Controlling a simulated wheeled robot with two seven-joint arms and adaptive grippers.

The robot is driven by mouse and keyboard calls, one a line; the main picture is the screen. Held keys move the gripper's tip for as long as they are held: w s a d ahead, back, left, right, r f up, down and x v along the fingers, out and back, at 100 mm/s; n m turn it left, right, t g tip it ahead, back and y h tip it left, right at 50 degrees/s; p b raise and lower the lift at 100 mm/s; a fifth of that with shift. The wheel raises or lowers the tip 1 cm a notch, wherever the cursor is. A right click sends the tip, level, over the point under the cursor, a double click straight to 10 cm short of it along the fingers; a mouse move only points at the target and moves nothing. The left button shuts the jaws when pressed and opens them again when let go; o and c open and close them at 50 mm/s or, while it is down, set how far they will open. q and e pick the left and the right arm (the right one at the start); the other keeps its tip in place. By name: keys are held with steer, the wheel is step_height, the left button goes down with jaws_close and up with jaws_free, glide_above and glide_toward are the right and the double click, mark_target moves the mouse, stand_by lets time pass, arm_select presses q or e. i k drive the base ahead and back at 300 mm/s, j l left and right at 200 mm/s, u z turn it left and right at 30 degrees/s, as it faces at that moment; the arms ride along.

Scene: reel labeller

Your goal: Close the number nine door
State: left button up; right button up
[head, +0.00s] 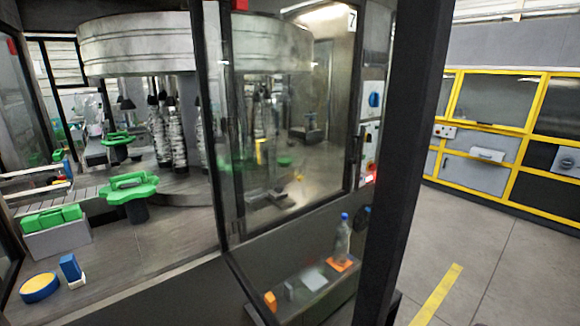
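No door marked nine can be read in the head view. A glass door or panel (300,120) with dark framing stands in the middle, and a label at its top right reads 7 (351,20). To its left the machine front is open, and its inside shows directly. A thick dark upright (402,160) stands close to me, right of the glass; I cannot tell whether it is a fixed post or a door edge. Neither of my grippers is in view.
Inside are a large metal drum (135,45), green star-shaped parts (129,187), green blocks (52,217) and a yellow-blue roll (39,288). A low shelf holds a bottle (343,240).

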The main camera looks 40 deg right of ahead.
mark_target(422, 30)
steer(key=l+u, duration=0.1)
steer(key=l, duration=0.3)
steer(key=k+l+u, duration=0.1)
steer(key=l, duration=0.25)
steer(key=k+l+u, duration=0.15)
steer(key=l, duration=0.25)
steer(key=l+u, duration=0.1)
steer(key=l, duration=0.25)
steer(key=k+l+u, duration=0.1)
steer(key=l, duration=0.25)
steer(key=k, duration=0.1)
